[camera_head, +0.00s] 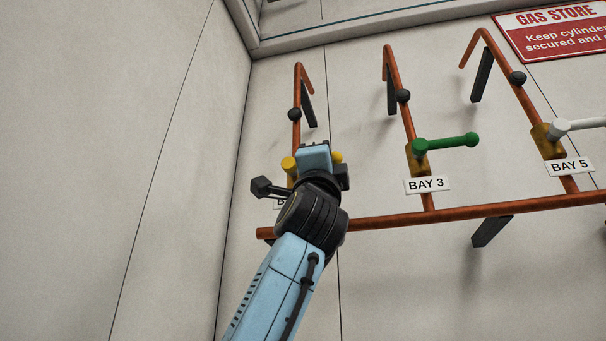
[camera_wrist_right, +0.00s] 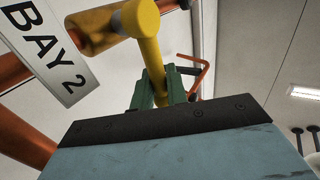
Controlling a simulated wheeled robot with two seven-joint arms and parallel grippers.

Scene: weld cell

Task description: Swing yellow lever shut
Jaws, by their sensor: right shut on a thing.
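The yellow lever (camera_head: 337,157) is on the leftmost copper pipe. Its hub (camera_head: 289,163) shows left of my right gripper (camera_head: 316,158) and its tip shows just right of it, so it lies roughly crosswise to the pipe. My wrist hides the lever's middle. In the right wrist view the yellow lever (camera_wrist_right: 148,52) runs from its brass valve body (camera_wrist_right: 90,32) into my right gripper (camera_wrist_right: 164,88), whose green fingers are closed around it. The BAY 2 label (camera_wrist_right: 48,48) is beside the valve. My left gripper is not in view.
A green lever (camera_head: 446,143) at BAY 3 and a white lever (camera_head: 585,124) at BAY 5 stick out to the right. A horizontal copper pipe (camera_head: 470,212) runs below. A side wall (camera_head: 150,160) stands close on the left. A red sign (camera_head: 555,30) hangs upper right.

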